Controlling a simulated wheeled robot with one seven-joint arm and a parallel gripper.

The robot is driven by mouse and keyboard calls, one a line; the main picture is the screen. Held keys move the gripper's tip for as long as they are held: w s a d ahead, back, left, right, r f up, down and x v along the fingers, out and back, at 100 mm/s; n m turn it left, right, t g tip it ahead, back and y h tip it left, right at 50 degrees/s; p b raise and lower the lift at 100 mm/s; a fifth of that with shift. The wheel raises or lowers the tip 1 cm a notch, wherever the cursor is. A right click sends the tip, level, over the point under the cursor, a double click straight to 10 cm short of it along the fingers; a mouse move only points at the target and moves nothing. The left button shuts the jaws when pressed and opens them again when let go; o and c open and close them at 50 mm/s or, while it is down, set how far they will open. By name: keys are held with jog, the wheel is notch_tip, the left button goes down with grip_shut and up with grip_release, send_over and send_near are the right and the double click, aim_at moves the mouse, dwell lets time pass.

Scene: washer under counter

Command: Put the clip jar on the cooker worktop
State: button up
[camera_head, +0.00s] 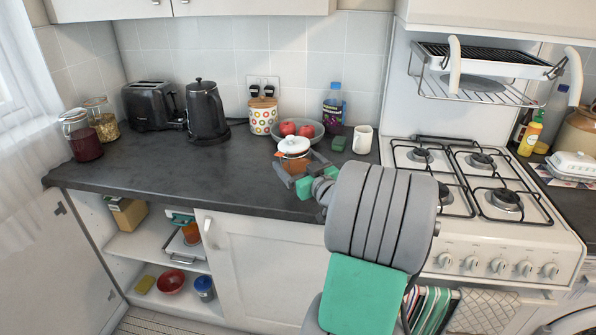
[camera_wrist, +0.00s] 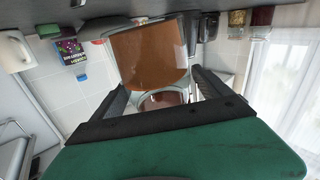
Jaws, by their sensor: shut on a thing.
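The clip jar (camera_head: 294,146) has a white lid, clear sides and orange-brown contents. My gripper (camera_head: 298,167) is shut on it, with one finger on each side, over the front part of the dark worktop (camera_head: 200,175). In the wrist view the jar (camera_wrist: 148,55) fills the space between the dark fingers (camera_wrist: 160,88), and the picture is upside down. I cannot tell whether the jar's base touches the worktop. The white gas cooker (camera_head: 490,235) stands to the right of my arm.
Behind the jar are a bowl of red fruit (camera_head: 311,129), a patterned canister (camera_head: 263,116) and a blue bottle (camera_head: 334,106). A white mug (camera_head: 362,140) and green sponge (camera_head: 338,144) stand to the right. A black kettle (camera_head: 207,110) is left. The left worktop front is clear.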

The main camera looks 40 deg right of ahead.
jog(key=shift+w+d+f, duration=0.15)
jog(key=shift+f, duration=1.35)
jog(key=shift+f+b, duration=0.2)
jog(key=shift+b, duration=0.2)
jog(key=o, duration=1.9)
jog(key=shift+p, duration=0.85)
